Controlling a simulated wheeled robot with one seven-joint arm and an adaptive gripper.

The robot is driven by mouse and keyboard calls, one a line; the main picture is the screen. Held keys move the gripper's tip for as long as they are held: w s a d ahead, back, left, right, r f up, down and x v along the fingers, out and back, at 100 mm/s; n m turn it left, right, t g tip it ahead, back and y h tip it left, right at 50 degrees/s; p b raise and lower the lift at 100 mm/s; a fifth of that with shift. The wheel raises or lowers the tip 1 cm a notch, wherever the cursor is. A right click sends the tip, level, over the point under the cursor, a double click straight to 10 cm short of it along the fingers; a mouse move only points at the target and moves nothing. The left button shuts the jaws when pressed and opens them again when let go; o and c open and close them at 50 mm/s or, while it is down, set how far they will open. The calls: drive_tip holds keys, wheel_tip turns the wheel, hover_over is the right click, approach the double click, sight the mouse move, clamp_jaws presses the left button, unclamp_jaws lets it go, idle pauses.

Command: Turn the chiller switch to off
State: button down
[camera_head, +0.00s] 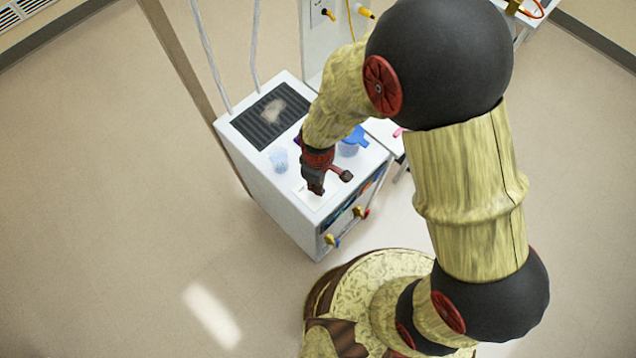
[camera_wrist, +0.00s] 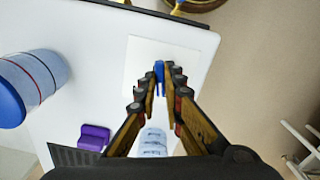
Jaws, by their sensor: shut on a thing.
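The chiller is a white box (camera_head: 262,185) with a dark grille on its top. A pale square plate (camera_wrist: 140,55) lies on that top, near the front edge. A small blue switch handle (camera_wrist: 159,68) stands up from the plate in the wrist view. My gripper (camera_wrist: 163,80) points down over the plate, with its fingertips closed on either side of the blue handle. In the head view my gripper (camera_head: 316,188) hides the handle. No label or position mark can be read, so I cannot tell which setting the switch is at.
A jar with a blue lid (camera_head: 353,140) stands on the chiller top. A clear bluish cup (camera_head: 279,160) is close to my gripper. A purple block (camera_wrist: 93,137) lies near the grille. Brass valves (camera_head: 359,211) stick out at the front. Open floor lies left.

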drive_tip(key=shift+n, duration=1.4)
drive_tip(key=c, duration=1.9)
unclamp_jaws()
wheel_tip(320, 180, up, 12)
